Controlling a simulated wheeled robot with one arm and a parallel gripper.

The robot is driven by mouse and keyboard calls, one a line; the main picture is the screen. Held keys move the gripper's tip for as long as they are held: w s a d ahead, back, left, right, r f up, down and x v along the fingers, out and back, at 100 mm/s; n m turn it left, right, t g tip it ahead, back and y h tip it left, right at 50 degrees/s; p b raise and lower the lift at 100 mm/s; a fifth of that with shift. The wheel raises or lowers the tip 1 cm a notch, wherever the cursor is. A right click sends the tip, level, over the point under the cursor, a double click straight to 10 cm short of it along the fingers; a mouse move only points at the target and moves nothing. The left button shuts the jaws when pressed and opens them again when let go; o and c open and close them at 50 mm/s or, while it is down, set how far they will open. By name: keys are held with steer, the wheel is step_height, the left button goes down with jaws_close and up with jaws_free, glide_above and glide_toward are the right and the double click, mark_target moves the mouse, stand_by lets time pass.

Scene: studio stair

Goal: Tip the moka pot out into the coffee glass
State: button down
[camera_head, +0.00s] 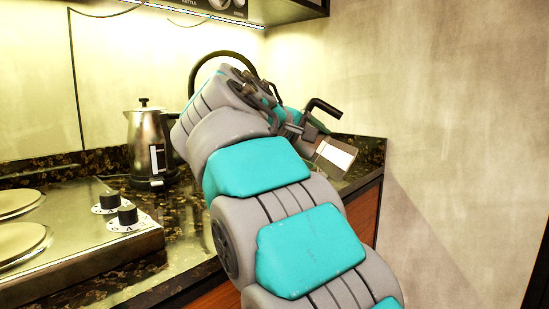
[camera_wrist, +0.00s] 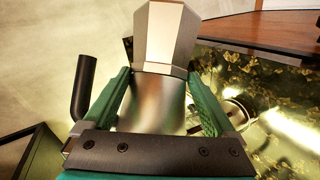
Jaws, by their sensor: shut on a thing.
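My gripper (camera_head: 300,128) is at the far right end of the counter, partly hidden by my arm. In the wrist view its green fingers (camera_wrist: 160,88) are shut on the moka pot (camera_wrist: 166,38), one on each side of its silver body. The pot's faceted metal part also shows in the head view (camera_head: 336,155), low and to the right of the gripper, so the pot looks tilted. Its black handle (camera_wrist: 84,88) sticks out to the left in the wrist view. I cannot make out the coffee glass for certain; a small round shiny shape (camera_wrist: 238,108) lies right of the fingers.
A steel kettle (camera_head: 150,145) stands on the dark speckled counter (camera_head: 180,212), left of my arm. A hob with two plates and knobs (camera_head: 80,222) is at the left. A black curved tap (camera_head: 222,54) rises behind my arm. A bare wall (camera_head: 430,110) closes the right side.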

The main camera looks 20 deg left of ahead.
steer(key=shift+r+n+h+p, duration=0.3)
steer(key=shift+n+h+p, duration=0.1)
steer(key=shift+h, duration=0.1)
steer(key=shift+r, duration=0.15)
